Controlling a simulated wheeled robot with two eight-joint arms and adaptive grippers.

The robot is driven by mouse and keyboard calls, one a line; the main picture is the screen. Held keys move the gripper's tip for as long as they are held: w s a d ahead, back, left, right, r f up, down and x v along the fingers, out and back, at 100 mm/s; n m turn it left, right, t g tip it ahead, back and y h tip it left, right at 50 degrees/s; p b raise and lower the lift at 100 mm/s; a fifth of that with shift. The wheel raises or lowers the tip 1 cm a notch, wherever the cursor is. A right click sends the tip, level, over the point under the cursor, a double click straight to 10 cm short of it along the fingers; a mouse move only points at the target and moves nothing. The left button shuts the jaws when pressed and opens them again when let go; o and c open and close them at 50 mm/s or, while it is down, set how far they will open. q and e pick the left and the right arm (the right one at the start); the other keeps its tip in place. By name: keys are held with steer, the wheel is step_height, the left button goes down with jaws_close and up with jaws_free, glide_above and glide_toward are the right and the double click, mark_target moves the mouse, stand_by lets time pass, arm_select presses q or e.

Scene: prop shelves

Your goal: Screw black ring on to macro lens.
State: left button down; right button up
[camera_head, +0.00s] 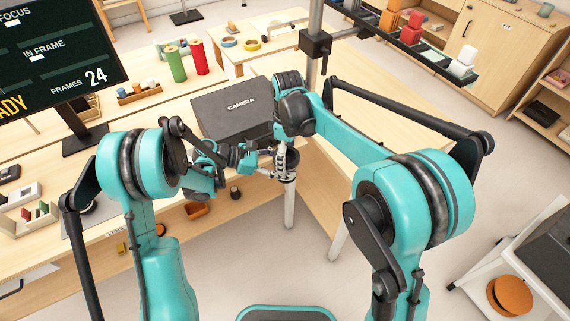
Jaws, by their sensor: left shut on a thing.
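My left gripper (264,159) reaches in from the left, in front of the black camera box, and is shut on a dark round thing (291,158). This looks like the macro lens, but it is small and partly covered. My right gripper (280,167) comes down from above at the same spot, close against the left one. Its fingers overlap the dark parts there, and whether they are open or shut cannot be made out. I cannot tell the black ring apart from the lens and the fingers.
The black box marked CAMERA (226,112) lies on the wooden table behind the grippers. Green (175,64) and red (198,57) rolls stand further back. A monitor (55,48) is at upper left. A metal post (315,55) rises behind my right arm. The table right of the box is bare.

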steer(key=c, duration=0.9)
steer(key=o, duration=1.2)
steer(key=shift+o, duration=0.2)
steer(key=shift+r, duration=2.3)
steer(key=shift+o, duration=1.2)
